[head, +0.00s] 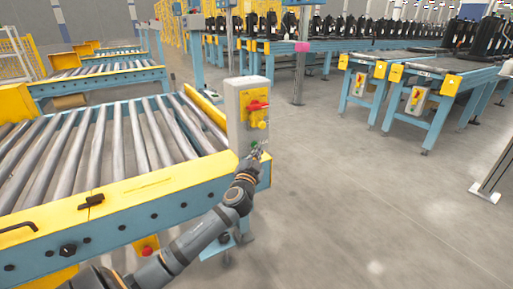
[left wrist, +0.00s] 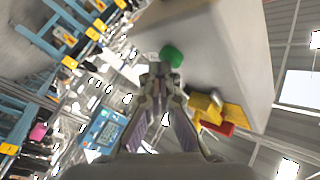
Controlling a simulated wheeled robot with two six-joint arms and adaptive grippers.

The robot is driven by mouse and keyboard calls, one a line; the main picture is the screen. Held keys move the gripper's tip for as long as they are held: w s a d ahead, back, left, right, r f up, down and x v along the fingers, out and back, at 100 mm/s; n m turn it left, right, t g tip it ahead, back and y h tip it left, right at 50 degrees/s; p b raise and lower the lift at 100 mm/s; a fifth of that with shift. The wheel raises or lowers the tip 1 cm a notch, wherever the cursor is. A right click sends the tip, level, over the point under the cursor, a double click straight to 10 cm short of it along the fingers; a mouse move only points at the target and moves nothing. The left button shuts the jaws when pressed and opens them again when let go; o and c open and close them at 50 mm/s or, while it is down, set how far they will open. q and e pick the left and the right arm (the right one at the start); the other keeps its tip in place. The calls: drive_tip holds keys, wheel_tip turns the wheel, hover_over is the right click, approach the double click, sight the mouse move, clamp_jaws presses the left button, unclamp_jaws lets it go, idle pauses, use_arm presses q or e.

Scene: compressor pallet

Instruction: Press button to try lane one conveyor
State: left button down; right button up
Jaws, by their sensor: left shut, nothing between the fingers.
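The grey control box (head: 248,108) stands at the right front corner of the roller conveyor (head: 110,140). It carries a red and yellow switch (head: 257,106) and a green button (head: 254,144) below it. In the left wrist view the green button (left wrist: 171,56) sits just beyond my fingertips, with the red and yellow switch (left wrist: 212,112) to the lower right. My left gripper (head: 256,152) is shut and empty, its tips at the green button. I cannot tell whether they touch it. My right gripper is not in view.
A yellow and blue conveyor frame edge (head: 130,205) runs under my left arm, with a red button (head: 147,251) low on it. Other conveyors (head: 430,75) stand at the back right. The grey floor (head: 370,190) to the right is clear.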

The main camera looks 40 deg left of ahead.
use_arm(q)
drive_tip(key=shift+s+d, duration=0.4)
drive_tip(key=shift+d, duration=0.45)
drive_tip(key=d, duration=0.1)
drive_tip(key=s+d, duration=0.1)
drive_tip(key=d, duration=0.1)
drive_tip(key=s+d, duration=0.1)
drive_tip(key=shift+d, duration=0.3)
drive_tip(key=shift+f, duration=0.1)
idle(0.7)
